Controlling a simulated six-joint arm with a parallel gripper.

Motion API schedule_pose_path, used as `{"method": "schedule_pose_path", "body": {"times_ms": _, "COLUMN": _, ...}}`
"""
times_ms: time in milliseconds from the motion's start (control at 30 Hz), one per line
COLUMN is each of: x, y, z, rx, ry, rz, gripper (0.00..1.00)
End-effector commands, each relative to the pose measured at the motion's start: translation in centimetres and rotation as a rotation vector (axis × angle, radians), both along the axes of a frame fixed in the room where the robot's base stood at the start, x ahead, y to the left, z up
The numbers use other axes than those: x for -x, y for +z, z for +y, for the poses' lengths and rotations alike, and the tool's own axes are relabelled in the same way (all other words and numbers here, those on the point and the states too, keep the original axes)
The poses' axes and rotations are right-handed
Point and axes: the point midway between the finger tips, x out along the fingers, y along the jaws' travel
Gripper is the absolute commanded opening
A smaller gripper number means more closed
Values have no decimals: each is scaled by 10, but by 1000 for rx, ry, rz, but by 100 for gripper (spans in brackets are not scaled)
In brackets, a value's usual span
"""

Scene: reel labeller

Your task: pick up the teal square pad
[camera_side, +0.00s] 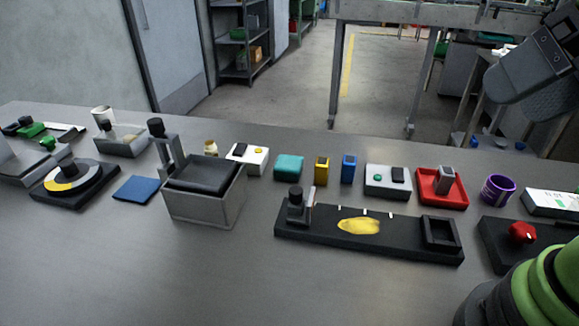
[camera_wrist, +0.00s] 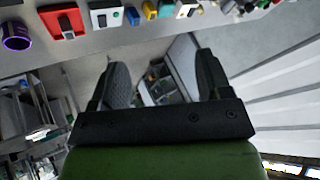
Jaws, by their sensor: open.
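The teal square pad (camera_side: 289,167) lies on the grey table, in the back row of small things, just left of a yellow block (camera_side: 321,171). It also shows, small, at the top edge of the wrist view (camera_wrist: 166,9). My gripper (camera_wrist: 160,66) shows in the wrist view with its two dark fingers wide apart and nothing between them. It is well away from the pad, and the floor and distant shelving show between its fingers.
A blue block (camera_side: 348,169) and a white device (camera_side: 388,181) stand right of the yellow block. A white box (camera_side: 248,158) is close left of the pad. A grey bin (camera_side: 204,206) and a long black fixture (camera_side: 400,240) stand in front. The table's front left is clear.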

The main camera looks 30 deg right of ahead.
Motion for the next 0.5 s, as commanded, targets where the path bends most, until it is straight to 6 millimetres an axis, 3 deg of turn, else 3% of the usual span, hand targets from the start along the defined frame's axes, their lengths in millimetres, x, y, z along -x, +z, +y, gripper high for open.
{"method": "schedule_pose_path", "body": {"times_ms": 33, "x": 0, "y": 0, "z": 0, "rx": 0, "ry": 0, "rz": 0, "gripper": 84}}
{"method": "schedule_pose_path", "body": {"times_ms": 100, "x": 0, "y": 0, "z": 0, "rx": 0, "ry": 0, "rz": 0, "gripper": 100}}
{"method": "schedule_pose_path", "body": {"times_ms": 367, "x": -3, "y": 2, "z": 0, "rx": -10, "ry": -13, "rz": 5, "gripper": 100}}
{"method": "schedule_pose_path", "body": {"times_ms": 500, "x": -26, "y": 11, "z": 0, "rx": -92, "ry": -128, "rz": 50, "gripper": 100}}
